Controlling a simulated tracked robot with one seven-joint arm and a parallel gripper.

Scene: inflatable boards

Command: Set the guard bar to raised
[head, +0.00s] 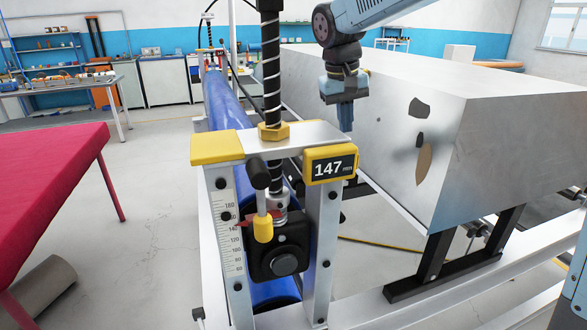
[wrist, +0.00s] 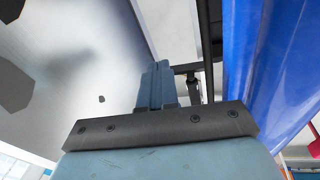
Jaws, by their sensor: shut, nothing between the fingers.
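I cannot tell for certain which part is the guard bar. In front stands a metal frame (head: 322,235) with yellow corner caps, a black threaded screw (head: 271,65), a 147 mm display (head: 331,168) and a short lever with a black knob (head: 258,173) and yellow sleeve (head: 263,229). A long blue roller (head: 227,105) runs back behind it and also shows in the wrist view (wrist: 262,70). My gripper (head: 346,122) points down, shut and empty, right of the screw, before the big grey block. Its fingers show in the wrist view (wrist: 156,84).
The large grey block (head: 440,105) with dark patches fills the right side, close to my gripper. A red-topped table (head: 50,180) stands at left. Benches and shelves (head: 50,55) line the back wall. The floor (head: 150,200) between the red table and the frame is mostly clear.

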